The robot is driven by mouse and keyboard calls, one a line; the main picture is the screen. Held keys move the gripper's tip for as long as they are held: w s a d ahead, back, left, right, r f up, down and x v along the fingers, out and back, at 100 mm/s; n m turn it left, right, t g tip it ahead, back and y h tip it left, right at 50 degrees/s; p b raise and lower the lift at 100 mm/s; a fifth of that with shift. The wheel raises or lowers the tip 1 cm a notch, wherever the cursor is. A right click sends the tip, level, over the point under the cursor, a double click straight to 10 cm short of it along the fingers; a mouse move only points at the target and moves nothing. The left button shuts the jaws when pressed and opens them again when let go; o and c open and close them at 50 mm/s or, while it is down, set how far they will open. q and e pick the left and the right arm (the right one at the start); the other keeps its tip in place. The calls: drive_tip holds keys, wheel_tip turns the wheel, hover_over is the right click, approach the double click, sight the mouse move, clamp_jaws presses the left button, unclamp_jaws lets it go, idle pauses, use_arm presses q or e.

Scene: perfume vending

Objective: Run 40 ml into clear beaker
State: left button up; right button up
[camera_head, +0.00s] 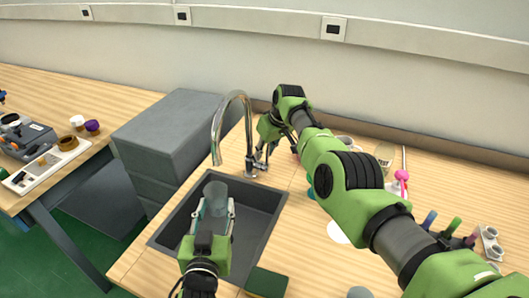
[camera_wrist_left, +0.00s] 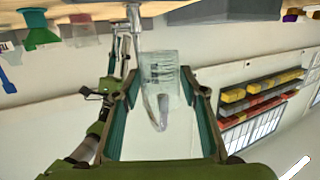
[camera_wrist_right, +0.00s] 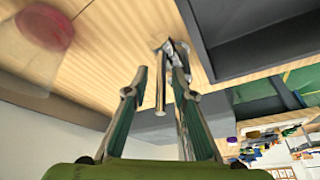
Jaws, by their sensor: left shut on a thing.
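The clear beaker (camera_head: 215,194) is held over the dark sink (camera_head: 262,194), below the faucet's spout. My left gripper (camera_head: 218,208) is shut on it. The left wrist view shows the beaker (camera_wrist_left: 160,80) between the two fingers; whether it holds water I cannot tell. The chrome faucet (camera_head: 247,112) stands behind the sink with its curved neck over it. My right gripper (camera_head: 264,150) is beside the faucet's base. In the right wrist view its fingers (camera_wrist_right: 160,70) are apart, with the chrome faucet lever (camera_wrist_right: 161,92) between them and a gap on each side.
A grey box-like unit (camera_head: 172,130) stands left of the sink. Right of my right arm are a pink-topped item (camera_head: 402,175), several coloured tubes (camera_head: 453,226) and a white holder (camera_head: 489,241). A second table (camera_head: 80,85) is at the left.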

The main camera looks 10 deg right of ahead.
drive_tip(key=shift+f, duration=0.15)
clamp_jaws()
idle(0.4)
drive_tip(key=shift+s+t+h, duration=0.1)
drive_tip(key=shift+t+h, duration=0.2)
drive_tip(key=shift+t, duration=0.2)
drive_tip(key=shift+s+a+n+t+h, duration=0.35)
drive_tip(key=shift+s+t+h, duration=0.15)
drive_tip(key=shift+t, duration=0.3)
drive_tip(key=shift+s+a+f+n+t+h, duration=0.15)
drive_tip(key=shift+s+a+t+h, duration=0.15)
drive_tip(key=shift+t, duration=0.35)
drive_tip(key=shift+s+a+f+n+t+h, duration=0.15)
drive_tip(key=shift+s+t+h, duration=0.25)
drive_tip(key=shift+t, duration=0.25)
